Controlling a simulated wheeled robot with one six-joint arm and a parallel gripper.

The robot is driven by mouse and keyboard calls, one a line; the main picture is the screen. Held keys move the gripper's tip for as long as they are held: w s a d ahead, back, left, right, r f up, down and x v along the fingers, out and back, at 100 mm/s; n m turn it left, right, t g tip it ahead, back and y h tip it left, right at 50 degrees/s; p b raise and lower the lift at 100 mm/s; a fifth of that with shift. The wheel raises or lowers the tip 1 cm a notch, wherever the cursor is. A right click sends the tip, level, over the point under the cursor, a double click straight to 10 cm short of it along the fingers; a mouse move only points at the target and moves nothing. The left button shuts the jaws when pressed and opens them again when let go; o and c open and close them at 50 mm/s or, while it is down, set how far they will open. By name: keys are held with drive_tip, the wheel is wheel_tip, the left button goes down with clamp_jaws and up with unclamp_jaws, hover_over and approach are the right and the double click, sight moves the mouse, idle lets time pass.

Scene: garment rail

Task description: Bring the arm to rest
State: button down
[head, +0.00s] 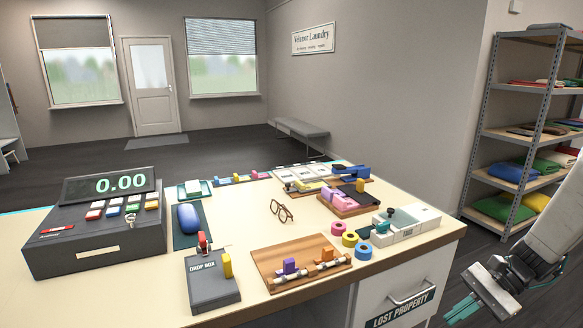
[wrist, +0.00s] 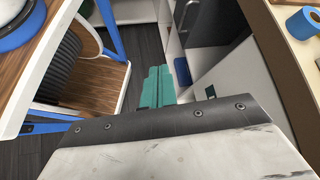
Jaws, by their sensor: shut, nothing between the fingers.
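My gripper (head: 463,311) is at the lower right of the head view, beside the right end of the counter (head: 236,230) and apart from it. Its teal fingers point down and to the left. In the wrist view the teal fingers (wrist: 157,87) lie side by side, shut, with nothing between them. They are over the dark floor between the counter side and a wooden shelf unit. My arm (head: 556,231) comes in from the right edge of the head view.
The counter carries a cash register (head: 96,224), a drop box (head: 212,280), a wooden board (head: 264,262), glasses (head: 281,210) and tape rolls (head: 338,229). A metal shelf rack (head: 481,135) stands behind my arm. In the wrist view, a wood-topped unit (wrist: 98,83) with blue legs is close on the left.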

drive_tip(key=s+a+r+n+t+h, duration=0.1)
drive_tip(key=s+a+r+n+h, duration=0.4)
drive_tip(key=s+r, duration=0.3)
drive_tip(key=s+a+r+n+t+h, duration=0.1)
drive_tip(key=s+a+r+n+h, duration=0.4)
drive_tip(key=r, duration=0.5)
drive_tip(key=s+n, duration=0.2)
drive_tip(key=s, duration=0.1)
drive_tip(key=shift+s+n+t+h, duration=0.25)
drive_tip(key=shift+n+t+h, duration=0.05)
drive_tip(key=shift+t+h, duration=0.1)
drive_tip(key=shift+a, duration=0.1)
